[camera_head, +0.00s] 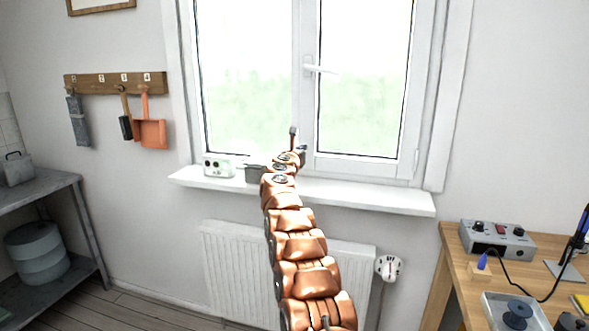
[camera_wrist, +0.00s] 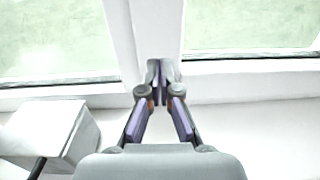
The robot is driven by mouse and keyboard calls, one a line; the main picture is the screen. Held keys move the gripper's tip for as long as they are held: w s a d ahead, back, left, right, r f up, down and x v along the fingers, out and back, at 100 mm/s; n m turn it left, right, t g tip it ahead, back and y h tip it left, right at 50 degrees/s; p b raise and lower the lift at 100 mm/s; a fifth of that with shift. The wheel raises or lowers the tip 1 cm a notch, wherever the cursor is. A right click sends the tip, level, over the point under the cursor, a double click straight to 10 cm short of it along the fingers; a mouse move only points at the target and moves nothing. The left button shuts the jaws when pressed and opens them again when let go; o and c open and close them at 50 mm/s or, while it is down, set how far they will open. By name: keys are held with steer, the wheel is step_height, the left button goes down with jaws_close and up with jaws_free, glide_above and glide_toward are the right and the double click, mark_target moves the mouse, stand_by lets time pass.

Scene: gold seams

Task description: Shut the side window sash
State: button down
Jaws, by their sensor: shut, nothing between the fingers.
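The window has two glazed sashes above a white sill. I cannot tell how wide any gap at the right sash is. My gripper (camera_head: 293,131) is at the lower middle of the window, above the sill, partly hidden by my arm. In the wrist view my gripper (camera_wrist: 158,75) is shut and empty, its tips in front of the white middle upright (camera_wrist: 155,30); contact is unclear.
On the sill (camera_head: 390,198) stand a pale box with dials (camera_head: 218,166) and a dark grey container (camera_head: 255,173), left of my arm. The sill's right part is clear. A radiator (camera_head: 235,265) is below. A workbench (camera_head: 455,245) with a control box (camera_head: 497,240) stands right.

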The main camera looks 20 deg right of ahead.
steer(key=b+v, duration=0.7)
steer(key=v, duration=0.2)
steer(key=shift+s+b, duration=0.35)
steer(key=shift+a, duration=0.15)
